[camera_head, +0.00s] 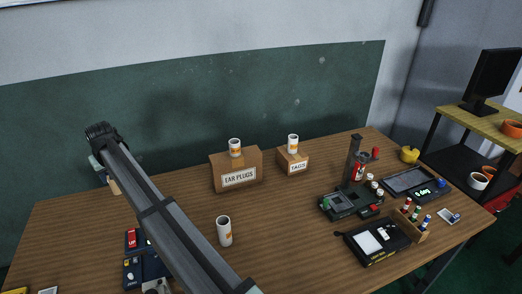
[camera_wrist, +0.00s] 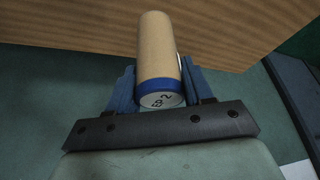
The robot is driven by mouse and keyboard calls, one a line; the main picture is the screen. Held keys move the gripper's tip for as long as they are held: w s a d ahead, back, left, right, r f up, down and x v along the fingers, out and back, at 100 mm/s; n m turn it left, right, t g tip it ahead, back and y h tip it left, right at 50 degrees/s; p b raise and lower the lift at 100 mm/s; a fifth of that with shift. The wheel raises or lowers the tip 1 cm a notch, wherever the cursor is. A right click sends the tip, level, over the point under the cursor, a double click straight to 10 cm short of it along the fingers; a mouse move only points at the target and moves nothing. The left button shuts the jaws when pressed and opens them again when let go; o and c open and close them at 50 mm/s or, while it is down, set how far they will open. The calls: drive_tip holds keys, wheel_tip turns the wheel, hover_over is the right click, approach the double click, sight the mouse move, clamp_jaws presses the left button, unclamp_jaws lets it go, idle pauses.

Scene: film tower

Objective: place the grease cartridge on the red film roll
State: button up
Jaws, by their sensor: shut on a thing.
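My gripper (camera_wrist: 155,95) is shut on the grease cartridge (camera_wrist: 158,50), a tan cylinder with a blue band and a white end marked "EP 2". In the head view my arm hides most of the gripper, and a small tan part of the cartridge (camera_head: 114,187) shows beside the arm at the left, near the table's back edge. I cannot pick out a red film roll for certain.
The ear plugs box (camera_head: 224,160) and tags box (camera_head: 284,166) stand at the back middle of the wooden table (camera_head: 285,225). Devices, a small rack (camera_head: 421,233) and a black light box (camera_head: 386,258) crowd the right. A dark blue item (camera_head: 133,270) lies at the front left.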

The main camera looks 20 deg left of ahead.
wheel_tip(320, 180, up, 16)
drive_tip(key=r, duration=0.1)
drive_tip(key=w+d+f+m+t, duration=0.1)
drive_tip(key=w+d+m, duration=0.1)
drive_tip(key=w+d, duration=1.6)
drive_tip(key=w+d+m, duration=0.2)
drive_tip(key=w+d, duration=1.3)
drive_tip(key=w, duration=0.5)
drive_tip(key=w+d+m+h, duration=0.1)
drive_tip(key=w+d, duration=0.4)
drive_tip(key=d, duration=1)
drive_tip(key=w+d+m+t, duration=0.1)
drive_tip(key=w+d, duration=0.5)
drive_tip(key=d, duration=0.8)
drive_tip(key=w+d+m+h, duration=0.1)
drive_tip(key=w+d, duration=0.4)
drive_tip(key=d, duration=1)
drive_tip(key=shift+a+f, duration=0.15)
drive_tip(key=shift+f, duration=3.6)
drive_tip(key=shift+a+f, duration=0.1)
drive_tip(key=shift+f, duration=3.6)
drive_tip(key=shift+f, duration=0.4)
drive_tip(key=o, duration=1.1)
